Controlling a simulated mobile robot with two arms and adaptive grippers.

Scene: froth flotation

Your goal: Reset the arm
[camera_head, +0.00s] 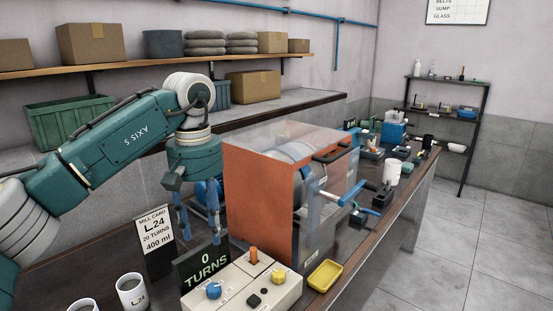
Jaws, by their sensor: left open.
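My left arm comes in from the left, a green arm with white joints. My left gripper (199,228) points down with its blue fingers apart. It looks empty. It hangs left of the orange machine with clear guards (262,200), behind the "0 TURNS" display (203,267) and beside the mill card (156,232). Whether the fingers touch anything is hard to tell. My right gripper is not in view.
A control box (235,297) with coloured knobs and a yellow tray (325,275) stand at the bench front. White cups, one labelled L24 (132,292), are at lower left. Tools and a white cup (392,172) crowd the bench's right. Shelves with boxes (90,43) line the wall.

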